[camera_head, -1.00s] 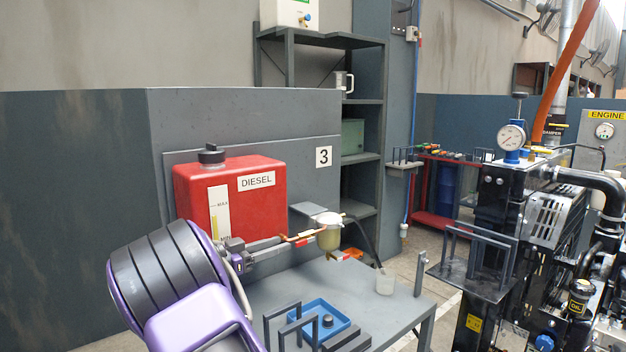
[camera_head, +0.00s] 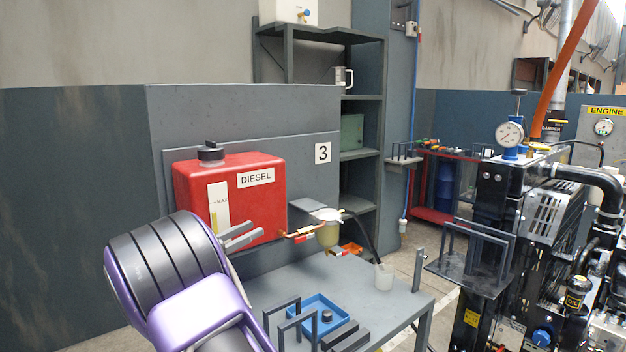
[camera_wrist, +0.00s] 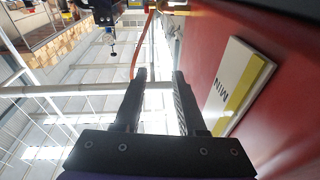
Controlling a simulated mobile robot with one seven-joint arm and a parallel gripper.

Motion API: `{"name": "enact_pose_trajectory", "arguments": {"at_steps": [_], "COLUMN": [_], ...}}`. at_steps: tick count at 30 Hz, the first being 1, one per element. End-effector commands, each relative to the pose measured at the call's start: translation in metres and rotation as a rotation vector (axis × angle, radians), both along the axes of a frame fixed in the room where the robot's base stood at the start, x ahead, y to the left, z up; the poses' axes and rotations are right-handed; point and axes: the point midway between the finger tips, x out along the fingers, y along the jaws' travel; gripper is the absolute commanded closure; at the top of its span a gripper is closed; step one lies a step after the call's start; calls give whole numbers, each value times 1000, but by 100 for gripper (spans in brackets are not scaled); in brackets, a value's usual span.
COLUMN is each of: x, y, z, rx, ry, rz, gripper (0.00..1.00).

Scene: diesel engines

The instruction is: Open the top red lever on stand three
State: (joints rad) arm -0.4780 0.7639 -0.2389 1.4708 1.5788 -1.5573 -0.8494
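The red diesel tank (camera_head: 250,205) stands beside the sign "3" (camera_head: 322,153). A copper pipe (camera_head: 288,233) leads from it to a cloudy filter bowl (camera_head: 328,236). A small red piece, likely the top lever (camera_head: 304,239), shows at the pipe; its exact position is too small to tell. Another small red part (camera_head: 338,252) sits below the bowl. My gripper (camera_head: 256,233) is in front of the tank, left of the pipe and apart from it. In the wrist view my gripper (camera_wrist: 158,75) is open and empty, with the tank wall (camera_wrist: 285,100) close on the right.
A grey bench (camera_head: 405,305) below holds a blue tray (camera_head: 318,318), grey handles and a clear cup (camera_head: 384,277). Grey shelves (camera_head: 360,155) stand behind. The engine (camera_head: 540,230) is at right. Free space lies above the bench.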

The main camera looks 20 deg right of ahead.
Motion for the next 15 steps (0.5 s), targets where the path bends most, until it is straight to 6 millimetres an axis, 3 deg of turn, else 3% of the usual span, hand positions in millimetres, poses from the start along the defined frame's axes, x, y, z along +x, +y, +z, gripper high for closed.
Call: {"name": "enact_pose_trajectory", "arguments": {"at_steps": [15], "x": [33], "y": [-85], "z": [57], "rx": [-192], "ry": [-116], "rz": [178], "gripper": [60]}}
